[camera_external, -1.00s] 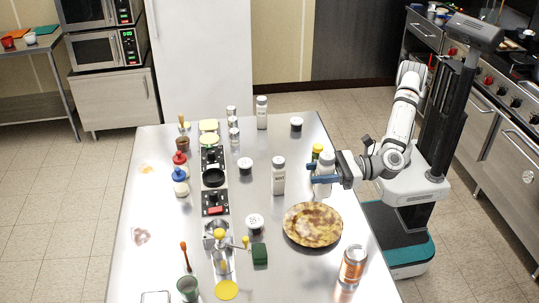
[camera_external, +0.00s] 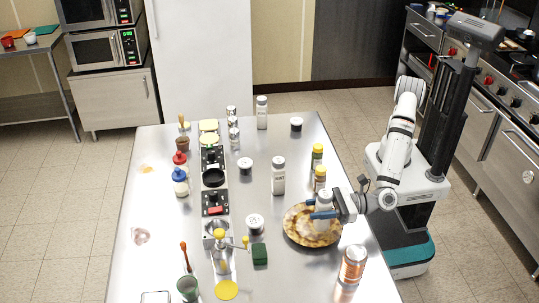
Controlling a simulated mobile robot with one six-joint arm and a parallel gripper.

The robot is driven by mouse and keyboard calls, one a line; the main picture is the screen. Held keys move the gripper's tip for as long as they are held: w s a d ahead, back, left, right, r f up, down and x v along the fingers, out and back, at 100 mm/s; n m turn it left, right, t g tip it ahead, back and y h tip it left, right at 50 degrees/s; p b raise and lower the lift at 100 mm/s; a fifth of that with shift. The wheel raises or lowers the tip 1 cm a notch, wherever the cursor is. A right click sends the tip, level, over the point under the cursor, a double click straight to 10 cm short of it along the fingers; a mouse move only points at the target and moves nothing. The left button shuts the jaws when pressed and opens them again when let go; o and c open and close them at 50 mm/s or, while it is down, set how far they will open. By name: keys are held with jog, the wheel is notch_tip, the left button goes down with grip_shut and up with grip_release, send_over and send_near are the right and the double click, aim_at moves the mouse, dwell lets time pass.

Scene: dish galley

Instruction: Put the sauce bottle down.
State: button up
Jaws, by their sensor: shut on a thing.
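My gripper (camera_external: 324,208) is shut on a pale, whitish bottle (camera_external: 323,224), which I take to be the sauce bottle. The bottle is upright, with its middle partly hidden by the blue fingers. It overlaps the round brown mottled plate or pie (camera_external: 297,230) at the right side of the metal table. I cannot tell whether its base touches that round thing or hangs just above it.
Two yellow-capped bottles (camera_external: 317,156) (camera_external: 319,178) stand behind my gripper. A white bottle (camera_external: 278,177) and a dark-lidded jar (camera_external: 255,223) stand to the left. Bare table (camera_external: 290,275) lies left of the can.

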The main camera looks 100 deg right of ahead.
notch_tip(320, 180, down, 2)
jog(key=shift+f, duration=0.1)
jog(key=shift+f+b, duration=0.4)
jog(key=shift+b, duration=0.7)
jog(key=o, duration=1.1)
jog(key=shift+r, duration=0.1)
jog(key=r+p, duration=0.1)
jog(key=p, duration=0.2)
jog(key=shift+r, duration=0.25)
jog(key=s, duration=0.4)
jog(key=s+b, duration=0.1)
jog(key=s, duration=0.3)
jog(key=s+b, duration=0.1)
jog(key=s, duration=0.3)
jog(key=shift+f, duration=0.35)
